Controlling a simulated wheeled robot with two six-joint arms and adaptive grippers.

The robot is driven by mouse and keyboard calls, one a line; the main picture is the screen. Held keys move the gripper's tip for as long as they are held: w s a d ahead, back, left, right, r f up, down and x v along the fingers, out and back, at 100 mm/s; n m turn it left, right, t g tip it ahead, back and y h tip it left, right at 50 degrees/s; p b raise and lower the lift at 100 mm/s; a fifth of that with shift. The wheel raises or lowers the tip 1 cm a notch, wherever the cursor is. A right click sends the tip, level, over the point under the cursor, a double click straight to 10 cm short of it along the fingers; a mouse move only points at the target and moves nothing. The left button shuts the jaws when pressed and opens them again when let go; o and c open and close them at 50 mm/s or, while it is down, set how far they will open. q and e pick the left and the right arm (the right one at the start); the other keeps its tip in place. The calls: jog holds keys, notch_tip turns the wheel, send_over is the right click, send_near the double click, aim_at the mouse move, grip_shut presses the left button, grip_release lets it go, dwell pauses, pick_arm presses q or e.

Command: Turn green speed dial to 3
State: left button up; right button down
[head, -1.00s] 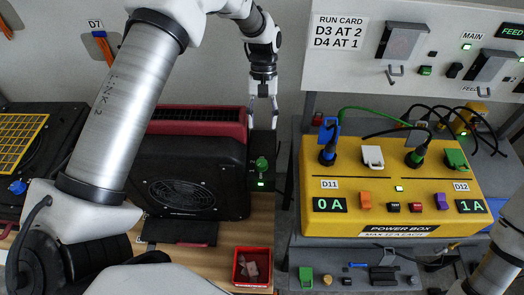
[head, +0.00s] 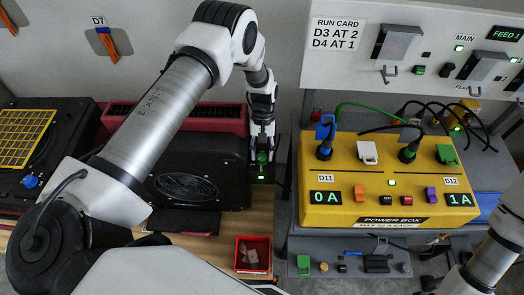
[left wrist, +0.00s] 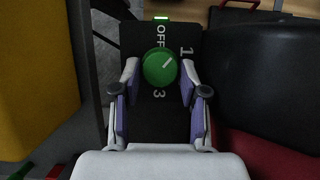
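The green speed dial (left wrist: 158,67) sits on a narrow black panel marked OFF, 1 and 3. Its white pointer line points to the upper right in the left wrist view, toward the 1. No 2 shows; the right finger covers that part of the panel. My left gripper (left wrist: 160,68) is open with one finger on each side of the dial, close to it. I cannot tell whether the fingers touch it. In the head view my left gripper (head: 261,143) is right above the dial (head: 262,158).
The black dryer with its fan grille (head: 188,187) stands left of the dial. The yellow power box (head: 375,210) with plugs and cables stands close on the right. A red bin (head: 253,241) is in front. A lit green indicator (left wrist: 161,18) is on the dial panel.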

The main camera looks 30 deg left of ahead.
pick_arm(q)
jog(key=c, duration=0.5)
jog(key=shift+o, duration=0.2)
